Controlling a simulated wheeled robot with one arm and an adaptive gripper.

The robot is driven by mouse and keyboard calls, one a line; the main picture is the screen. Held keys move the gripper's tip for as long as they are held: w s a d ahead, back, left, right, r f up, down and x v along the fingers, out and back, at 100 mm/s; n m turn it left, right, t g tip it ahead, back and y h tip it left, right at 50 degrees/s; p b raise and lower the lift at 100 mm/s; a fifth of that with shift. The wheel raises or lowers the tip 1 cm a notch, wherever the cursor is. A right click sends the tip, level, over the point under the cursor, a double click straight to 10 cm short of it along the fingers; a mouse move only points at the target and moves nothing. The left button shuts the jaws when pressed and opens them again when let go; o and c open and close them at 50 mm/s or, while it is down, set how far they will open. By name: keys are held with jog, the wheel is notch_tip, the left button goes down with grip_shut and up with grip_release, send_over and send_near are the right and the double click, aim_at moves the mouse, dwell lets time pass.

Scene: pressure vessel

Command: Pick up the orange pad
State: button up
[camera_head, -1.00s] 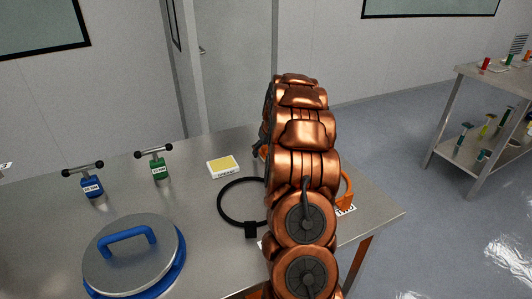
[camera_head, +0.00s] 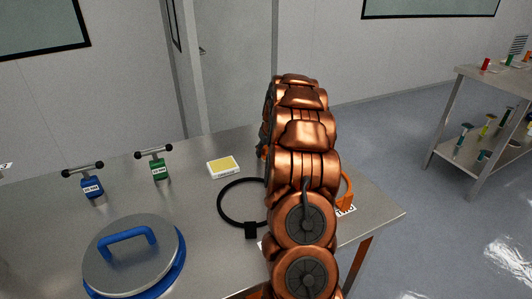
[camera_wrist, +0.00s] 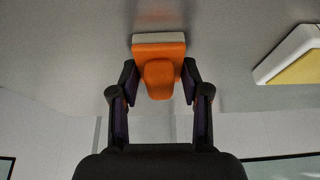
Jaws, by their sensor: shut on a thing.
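The orange pad (camera_wrist: 159,52) shows in the wrist view, with a rounded orange grip on top and a white layer (camera_wrist: 158,38) along its far side. My gripper (camera_wrist: 159,88) has its two dark fingers on either side of the rounded grip and is shut on it. Whether the pad touches the table or hangs just above it cannot be told. In the head view my copper-coloured arm hides my gripper and the pad.
A white and yellow pad (camera_head: 223,167) lies on the steel table (camera_head: 205,238), beside a black ring (camera_head: 222,210). Blue (camera_head: 91,187) and green (camera_head: 159,168) T-handled tools stand at left. A blue-handled lid (camera_head: 110,266) is at front left. An orange object (camera_head: 345,192) is right of my arm.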

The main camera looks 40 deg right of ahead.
aim_at(266, 148)
jog(key=shift+r, duration=0.15)
jog(key=shift+r+b, duration=0.45)
jog(key=shift+r, duration=1.25)
jog(key=shift+s+a, duration=0.65)
jog(key=shift+a, duration=0.3)
jog(key=s+a, duration=0.2)
jog(key=a, duration=0.1)
jog(key=s+a+r+b, duration=0.1)
jog(key=s+a, duration=0.2)
jog(key=a, duration=0.1)
jog(key=s+a+b, duration=0.1)
jog(key=s+a, duration=0.2)
jog(key=a, duration=0.1)
jog(key=shift+r, duration=0.2)
jog(key=o, duration=0.5)
jog(key=c, duration=0.4)
